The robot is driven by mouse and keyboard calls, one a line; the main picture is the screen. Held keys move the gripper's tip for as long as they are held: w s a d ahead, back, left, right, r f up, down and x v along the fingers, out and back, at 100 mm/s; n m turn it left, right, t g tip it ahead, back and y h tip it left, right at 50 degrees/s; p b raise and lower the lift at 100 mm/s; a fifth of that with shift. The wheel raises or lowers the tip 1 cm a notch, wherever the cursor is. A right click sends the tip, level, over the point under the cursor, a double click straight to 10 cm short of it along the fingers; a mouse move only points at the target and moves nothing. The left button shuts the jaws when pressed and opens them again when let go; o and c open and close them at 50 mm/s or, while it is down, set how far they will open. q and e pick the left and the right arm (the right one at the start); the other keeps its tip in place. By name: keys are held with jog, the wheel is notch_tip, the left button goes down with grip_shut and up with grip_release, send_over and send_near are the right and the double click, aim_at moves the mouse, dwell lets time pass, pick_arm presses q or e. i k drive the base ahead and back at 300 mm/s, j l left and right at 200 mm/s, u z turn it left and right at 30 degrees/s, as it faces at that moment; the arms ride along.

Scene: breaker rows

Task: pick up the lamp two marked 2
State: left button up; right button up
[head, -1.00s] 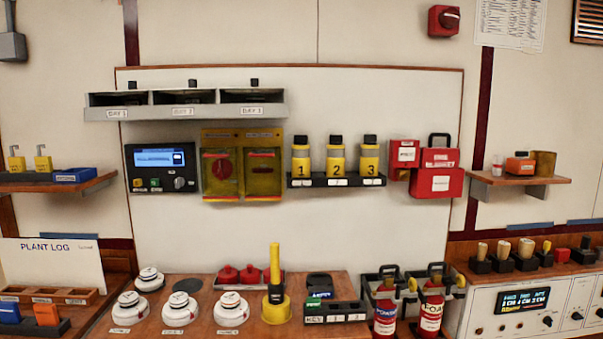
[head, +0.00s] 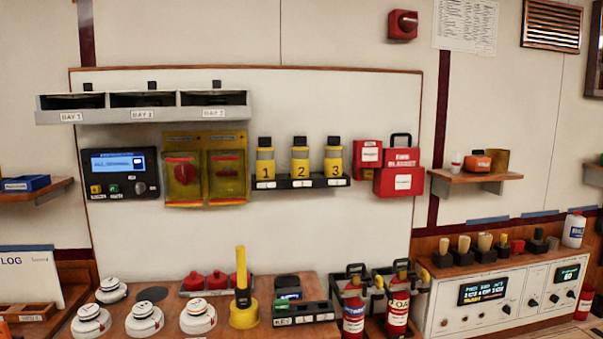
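The lamp marked 2 (head: 300,163) is yellow with a dark cap and stands upright in the middle of a dark wall rack (head: 322,182). The lamp marked 1 (head: 265,163) stands to its left and the lamp marked 3 (head: 333,162) to its right, each apart from it. White labels run along the rack's front. Neither of my grippers shows in the head view.
Covered yellow switches (head: 205,170) hang left of the rack, and red boxes (head: 399,172) hang to its right. Below, a wooden bench (head: 262,287) holds white detectors (head: 144,320), a yellow torch (head: 243,290) and red extinguishers (head: 353,310). The wall panel between rack and bench is bare.

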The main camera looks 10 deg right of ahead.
aim_at(300, 156)
jog(key=i+l, duration=0.15)
jog(key=i, duration=0.3)
jog(key=i+l, duration=0.15)
jog(key=i, duration=0.3)
jog(key=i+l, duration=0.15)
jog(key=i, duration=0.35)
jog(key=z, duration=0.05)
